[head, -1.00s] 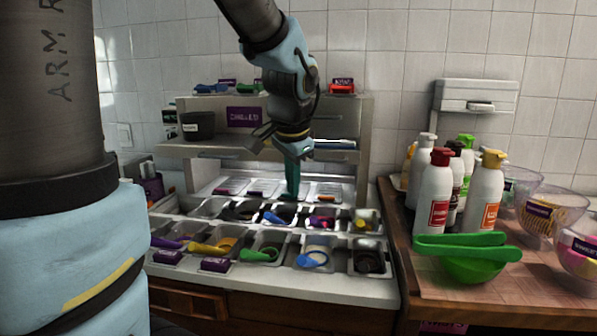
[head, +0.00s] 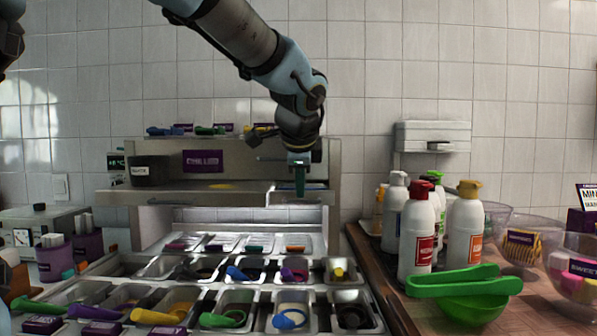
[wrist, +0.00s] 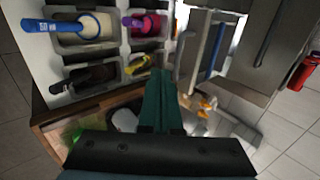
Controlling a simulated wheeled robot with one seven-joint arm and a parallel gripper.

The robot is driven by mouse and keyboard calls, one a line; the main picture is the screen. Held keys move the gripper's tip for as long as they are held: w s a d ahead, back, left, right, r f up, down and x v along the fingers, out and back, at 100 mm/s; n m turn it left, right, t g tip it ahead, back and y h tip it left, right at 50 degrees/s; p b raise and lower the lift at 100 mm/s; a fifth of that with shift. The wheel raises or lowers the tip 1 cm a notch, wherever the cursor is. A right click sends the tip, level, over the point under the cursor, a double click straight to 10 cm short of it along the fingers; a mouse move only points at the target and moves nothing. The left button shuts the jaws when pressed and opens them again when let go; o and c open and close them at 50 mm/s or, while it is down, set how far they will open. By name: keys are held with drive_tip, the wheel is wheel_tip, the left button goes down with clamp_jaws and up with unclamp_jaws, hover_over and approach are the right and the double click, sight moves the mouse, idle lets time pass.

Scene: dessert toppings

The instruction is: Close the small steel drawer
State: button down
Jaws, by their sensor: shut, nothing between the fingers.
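The small steel drawer (head: 320,191) is at the right end of the steel shelf unit, under its shelf board. In the wrist view the drawer (wrist: 194,55) shows beyond my fingertips, with long bar-like edges and a bright gap beside it. It looks partly pulled out, but I cannot tell how far. My gripper (head: 299,190) points down in front of this drawer and hides part of it in the head view. Its teal fingers (wrist: 160,90) are together and hold nothing. I cannot tell whether they touch the drawer.
A wider steel drawer (head: 165,194) lies to the left. Below are several topping trays (head: 240,297) with coloured scoops.

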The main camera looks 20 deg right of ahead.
drive_tip(key=w+d+f+p, duration=0.1)
drive_tip(key=w+d+f, duration=0.1)
drive_tip(key=w, duration=0.3)
drive_tip(key=shift+w+d+f, duration=0.15)
drive_tip(key=shift+d+f, duration=0.2)
drive_tip(key=shift+f, duration=0.25)
